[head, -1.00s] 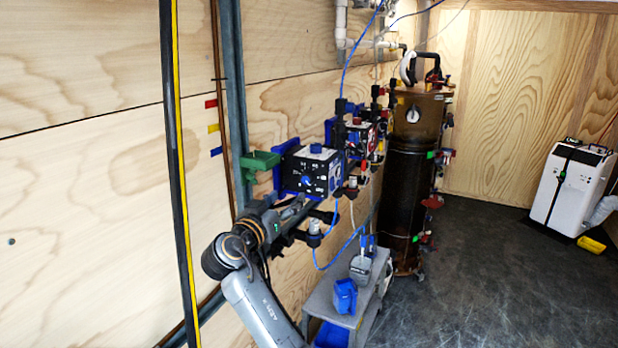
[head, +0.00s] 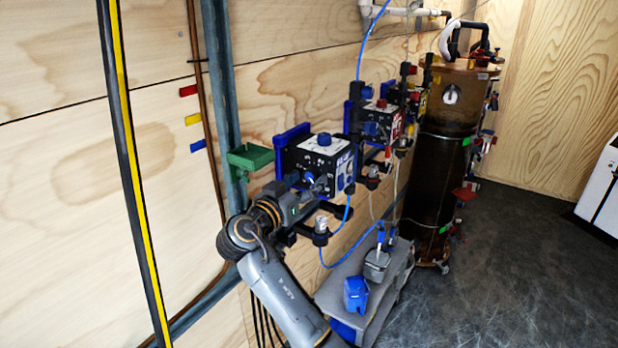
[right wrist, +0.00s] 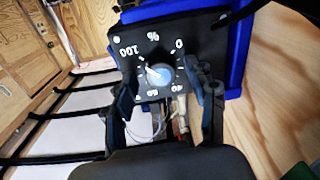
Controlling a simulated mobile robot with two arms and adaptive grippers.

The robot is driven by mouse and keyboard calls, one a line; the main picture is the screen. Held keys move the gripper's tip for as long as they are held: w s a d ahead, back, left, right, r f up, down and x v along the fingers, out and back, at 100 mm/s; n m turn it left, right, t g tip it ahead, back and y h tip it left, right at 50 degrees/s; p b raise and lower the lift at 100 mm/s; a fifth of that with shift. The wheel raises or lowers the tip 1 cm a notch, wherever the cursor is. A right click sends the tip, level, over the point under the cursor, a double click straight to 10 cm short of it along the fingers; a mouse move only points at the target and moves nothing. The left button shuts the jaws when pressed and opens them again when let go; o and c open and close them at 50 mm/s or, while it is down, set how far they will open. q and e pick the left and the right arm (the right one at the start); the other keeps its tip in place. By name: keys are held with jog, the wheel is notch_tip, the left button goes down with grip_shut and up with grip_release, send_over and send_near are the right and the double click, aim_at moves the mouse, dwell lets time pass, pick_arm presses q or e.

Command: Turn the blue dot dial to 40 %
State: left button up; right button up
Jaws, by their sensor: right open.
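The blue dot dial (right wrist: 160,75) is a round knob with a light blue cap on a black face marked in percent, clear in the right wrist view. A white pointer seems to lean to the upper left, toward 80 to 100. My right gripper (right wrist: 165,88) is open, one finger on each side of the dial, apparently not closed on it. In the head view the right gripper (head: 314,186) is at the black control box (head: 312,160), partly hiding its face. My left gripper is not seen.
Similar boxes with red (head: 380,122) and yellow markings stand farther along the wall. A green holder (head: 250,157) is left of the box. A grey cart (head: 340,285) with blue containers stands below. A brown tank (head: 435,150) stands behind. Blue hoses hang nearby.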

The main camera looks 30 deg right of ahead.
jog(key=shift+a, duration=0.1)
jog(key=shift+c, duration=0.4)
jog(key=c, duration=1.1)
jog(key=shift+r+n, duration=0.1)
jog(key=shift+n, duration=0.2)
